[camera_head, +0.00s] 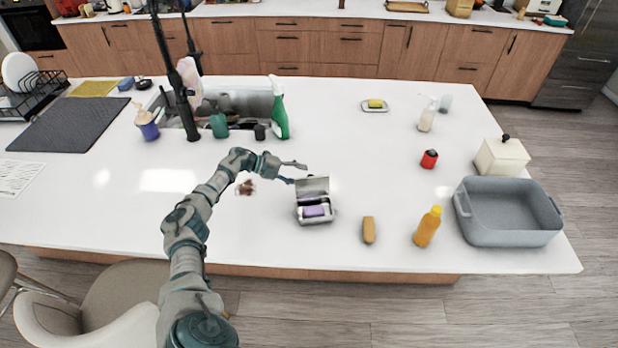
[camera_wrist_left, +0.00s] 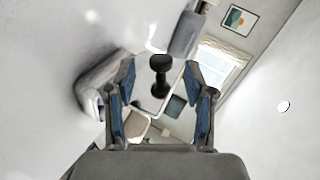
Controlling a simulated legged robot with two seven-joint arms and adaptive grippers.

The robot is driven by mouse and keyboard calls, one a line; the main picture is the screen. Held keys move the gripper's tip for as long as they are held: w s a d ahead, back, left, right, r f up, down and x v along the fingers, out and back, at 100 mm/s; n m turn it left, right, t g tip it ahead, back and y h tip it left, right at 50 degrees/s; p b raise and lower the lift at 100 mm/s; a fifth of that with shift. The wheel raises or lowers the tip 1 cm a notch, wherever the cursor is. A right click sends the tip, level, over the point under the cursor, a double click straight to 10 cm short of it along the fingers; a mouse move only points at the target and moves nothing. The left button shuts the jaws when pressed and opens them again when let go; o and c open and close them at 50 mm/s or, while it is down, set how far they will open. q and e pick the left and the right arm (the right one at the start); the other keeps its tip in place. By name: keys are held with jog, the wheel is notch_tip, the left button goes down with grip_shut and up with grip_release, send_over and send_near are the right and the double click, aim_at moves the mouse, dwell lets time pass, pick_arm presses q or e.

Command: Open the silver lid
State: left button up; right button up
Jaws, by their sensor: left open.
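A small silver box (camera_head: 316,218) stands on the white island, with a purple item (camera_head: 314,211) inside. Its silver lid (camera_head: 313,186) is raised and stands tilted up at the back edge. My left gripper (camera_head: 298,173) is open just behind and to the left of the lid, with nothing seen between its fingers. I cannot tell whether a finger touches the lid. In the left wrist view the box (camera_wrist_left: 97,85) is at the left, beside one finger of the open gripper (camera_wrist_left: 165,90). My right gripper is not in view.
A brown sponge-like block (camera_head: 369,230), an orange bottle (camera_head: 428,226) and a grey basin (camera_head: 507,211) stand to the right. A small brown item (camera_head: 246,187) lies left of the box. A green spray bottle (camera_head: 278,108) stands by the sink. The counter right behind the box is clear.

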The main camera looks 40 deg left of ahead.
pick_arm(q)
jog(key=v, duration=0.6)
jog(key=shift+s+a, duration=0.2)
jog(key=shift+a, duration=0.15)
jog(key=shift+r, duration=0.1)
